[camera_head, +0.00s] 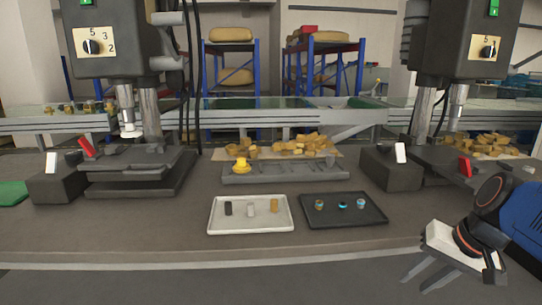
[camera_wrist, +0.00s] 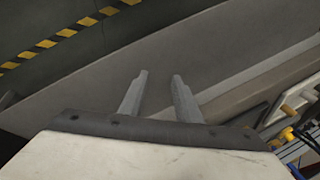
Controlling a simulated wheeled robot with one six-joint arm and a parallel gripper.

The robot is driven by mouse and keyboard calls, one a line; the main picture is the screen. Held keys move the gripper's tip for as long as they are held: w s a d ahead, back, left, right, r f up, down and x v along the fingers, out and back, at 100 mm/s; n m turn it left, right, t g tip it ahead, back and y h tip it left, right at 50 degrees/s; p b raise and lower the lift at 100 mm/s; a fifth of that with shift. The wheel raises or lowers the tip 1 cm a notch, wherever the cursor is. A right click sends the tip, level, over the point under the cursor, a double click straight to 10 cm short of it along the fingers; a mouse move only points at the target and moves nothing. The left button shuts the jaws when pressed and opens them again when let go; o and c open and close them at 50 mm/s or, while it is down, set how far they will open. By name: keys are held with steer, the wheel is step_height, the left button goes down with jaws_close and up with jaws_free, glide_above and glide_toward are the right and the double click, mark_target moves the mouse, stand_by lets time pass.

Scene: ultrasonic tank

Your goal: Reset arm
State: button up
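My gripper (camera_head: 426,274) is at the lower right of the head view, in front of the table's front edge and below the level of the tabletop. Its two fingers point down and to the left. In the wrist view my gripper (camera_wrist: 158,82) shows both fingers spread apart with nothing between them. Part of my blue arm stands at the right edge of the head view. The fingers touch no object that I can see.
A white tray (camera_head: 213,226) and a black tray (camera_head: 334,222) hold small parts on the table (camera_head: 120,228). A grey fixture (camera_head: 284,175) lies behind them. Press machines stand at left (camera_head: 108,45) and right (camera_head: 464,40). The wrist view shows floor with yellow-black striping (camera_wrist: 66,33).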

steer(key=s+a+f+n+t+h, duration=0.1)
steer(key=s+a+f+n+h, duration=0.1)
steer(key=s+n, duration=0.3)
steer(key=shift+s+a+f+h, duration=0.3)
steer(key=shift+s+a+f, duration=0.3)
steer(key=shift+a, duration=0.15)
stand_by(0.8)
